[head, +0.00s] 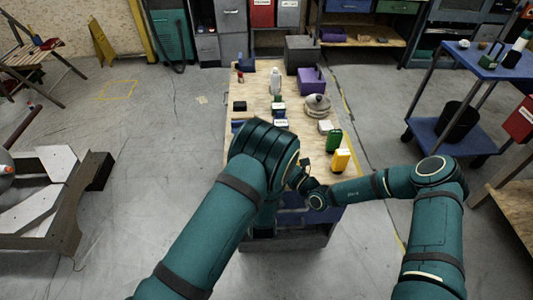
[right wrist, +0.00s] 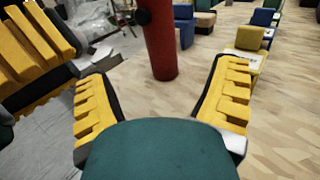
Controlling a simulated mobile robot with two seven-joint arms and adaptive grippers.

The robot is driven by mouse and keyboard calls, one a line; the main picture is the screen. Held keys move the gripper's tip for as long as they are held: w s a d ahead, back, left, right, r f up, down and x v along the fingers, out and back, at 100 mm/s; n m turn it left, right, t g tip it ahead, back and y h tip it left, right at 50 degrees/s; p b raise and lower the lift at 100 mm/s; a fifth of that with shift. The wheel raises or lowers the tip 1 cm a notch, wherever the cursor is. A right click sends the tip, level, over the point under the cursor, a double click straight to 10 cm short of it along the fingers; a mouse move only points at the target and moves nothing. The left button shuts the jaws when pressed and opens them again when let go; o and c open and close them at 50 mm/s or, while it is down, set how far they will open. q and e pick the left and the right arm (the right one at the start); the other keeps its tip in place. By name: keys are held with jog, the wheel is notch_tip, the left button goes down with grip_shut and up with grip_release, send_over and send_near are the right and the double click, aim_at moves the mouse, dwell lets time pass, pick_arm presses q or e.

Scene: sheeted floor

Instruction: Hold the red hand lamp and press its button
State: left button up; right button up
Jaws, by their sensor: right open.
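A red cylinder (right wrist: 162,50), which looks like the hand lamp, stands upright in the right wrist view. A dark round knob (right wrist: 143,17) is on its left side, and its top is cut off. My right gripper (right wrist: 158,82) is open, its yellow-padded fingers apart, with the red cylinder beyond them and nothing between them. Yellow-padded fingers of my left gripper (right wrist: 52,45) show at the upper left, left of the cylinder; whether they grip anything is unclear. In the head view my left arm hides the lamp. My right gripper (head: 303,183) is near the table's front there.
The wooden table (head: 250,95) holds a yellow block (head: 341,160), a green block (head: 334,140), a purple box (head: 311,82) and several smaller items, mostly along the right side. A blue trolley (head: 450,137) stands to the right. Floor on the left is mostly open.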

jog(key=x, duration=1.3)
grip_shut()
pick_arm(q)
grip_shut()
dwell(2.3)
